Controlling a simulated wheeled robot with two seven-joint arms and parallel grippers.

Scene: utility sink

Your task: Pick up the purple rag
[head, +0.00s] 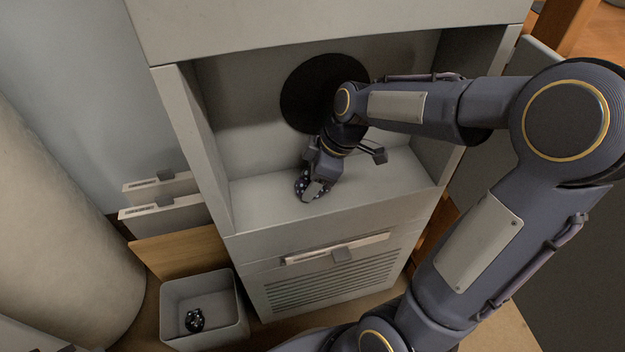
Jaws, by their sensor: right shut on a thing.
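A small, crumpled, dark rag with pale spots (301,184) is on the floor of the open grey compartment, near its front edge. It looks dark navy or purple; the exact colour is hard to tell. My right gripper (313,188) reaches down into the compartment and is shut on this rag, hiding part of it. I cannot tell whether the rag is lifted off the surface. My left gripper is out of view.
A grey open bin (238,325) stands on the floor at the lower left, with another dark spotted item (194,320) inside. A round black opening (305,95) is in the back wall.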

